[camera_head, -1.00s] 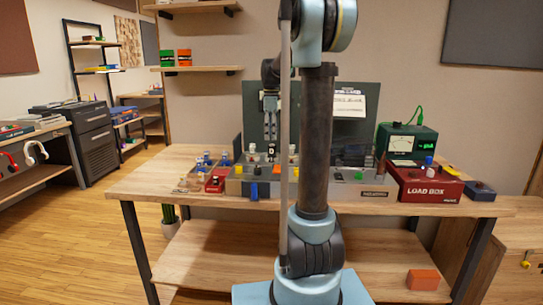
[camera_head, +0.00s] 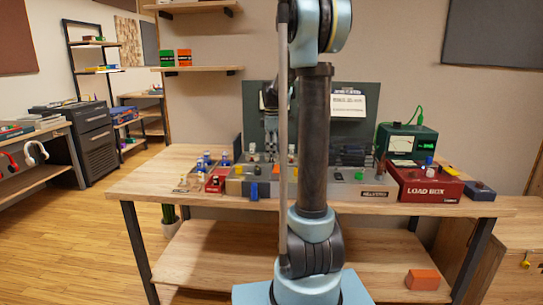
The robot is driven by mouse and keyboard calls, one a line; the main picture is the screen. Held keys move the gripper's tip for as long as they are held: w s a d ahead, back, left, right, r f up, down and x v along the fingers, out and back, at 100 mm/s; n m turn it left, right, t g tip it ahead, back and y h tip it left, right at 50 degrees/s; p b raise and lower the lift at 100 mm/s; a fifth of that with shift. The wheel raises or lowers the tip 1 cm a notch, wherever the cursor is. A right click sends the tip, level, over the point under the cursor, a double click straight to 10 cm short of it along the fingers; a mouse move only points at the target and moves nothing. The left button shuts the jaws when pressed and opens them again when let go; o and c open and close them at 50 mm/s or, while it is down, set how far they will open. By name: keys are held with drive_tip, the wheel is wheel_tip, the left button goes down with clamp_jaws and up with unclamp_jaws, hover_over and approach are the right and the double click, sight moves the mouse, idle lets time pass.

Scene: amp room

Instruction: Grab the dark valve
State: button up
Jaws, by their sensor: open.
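My gripper (camera_head: 270,122) hangs open in front of the dark green backboard, left of my arm column. It points down above the back of the grey tray (camera_head: 234,187) on the workbench. Several small pieces stand in the tray. A small dark piece (camera_head: 270,149) sits just below the gripper and may be the dark valve, but it is too small to be sure. I see no piece held between the fingers. My arm column hides the middle of the tray.
The workbench (camera_head: 150,181) also carries a red load box (camera_head: 428,188), a green meter (camera_head: 405,143) and a small dark blue box (camera_head: 480,191) on the right. A red tray (camera_head: 216,181) stands on the left. Bare wood is free at the far left.

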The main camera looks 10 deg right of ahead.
drive_tip(key=shift+c, duration=0.6)
drive_tip(key=c, duration=1)
